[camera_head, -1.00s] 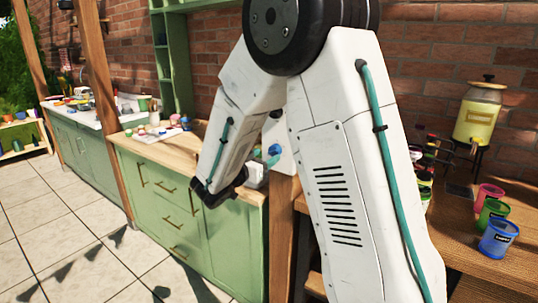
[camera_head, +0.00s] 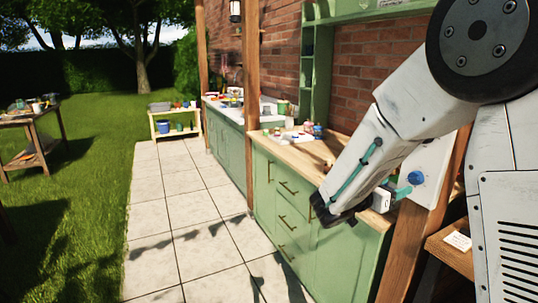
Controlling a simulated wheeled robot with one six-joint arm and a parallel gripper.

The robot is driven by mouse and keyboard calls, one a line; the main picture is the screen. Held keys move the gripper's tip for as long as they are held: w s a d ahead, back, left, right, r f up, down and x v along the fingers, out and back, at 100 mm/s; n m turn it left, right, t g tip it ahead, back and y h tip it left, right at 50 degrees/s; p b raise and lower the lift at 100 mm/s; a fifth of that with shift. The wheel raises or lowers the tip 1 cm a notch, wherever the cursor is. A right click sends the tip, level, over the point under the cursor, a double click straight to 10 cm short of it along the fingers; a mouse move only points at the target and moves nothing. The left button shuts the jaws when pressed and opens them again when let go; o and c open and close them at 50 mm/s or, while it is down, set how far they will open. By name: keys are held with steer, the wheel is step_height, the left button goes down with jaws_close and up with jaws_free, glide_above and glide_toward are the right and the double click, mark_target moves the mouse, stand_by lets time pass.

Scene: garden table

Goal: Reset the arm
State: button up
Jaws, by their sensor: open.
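My white arm fills the right side of the head view, bent at a large black joint, with its forearm slanting down and to the left. The dark end of the arm, where my gripper (camera_head: 328,211) is, hangs in front of the green cabinet near the counter's front edge. Its fingers are small and dark and hard to make out. I see nothing held in it.
The green cabinet (camera_head: 283,200) with a wooden top stands close to my arm. Small jars and pots (camera_head: 312,132) sit at its far end. A wooden post (camera_head: 252,110) rises beside it. The tiled path (camera_head: 185,215) is clear. A wooden table (camera_head: 32,130) stands on the grass.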

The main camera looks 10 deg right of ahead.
steer(key=s+a+f+n+g+y, duration=0.15)
steer(key=s+n+g+y, duration=0.3)
steer(key=s, duration=0.45)
steer(key=s+d+f+n+g+y, duration=0.1)
steer(key=s+f+n+g+y, duration=0.25)
steer(key=s, duration=0.65)
steer(key=s+a+r+n+t+y, duration=0.1)
steer(key=s+a+r+n+y, duration=0.1)
steer(key=s+a, duration=0.4)
steer(key=s+a+r+n+t+y, duration=0.2)
steer(key=s+a+r+n+y, duration=0.1)
steer(key=s+y, duration=0.4)
steer(key=shift+s+a+r, duration=0.2)
steer(key=shift+a+r, duration=0.7)
steer(key=shift+a, duration=0.45)
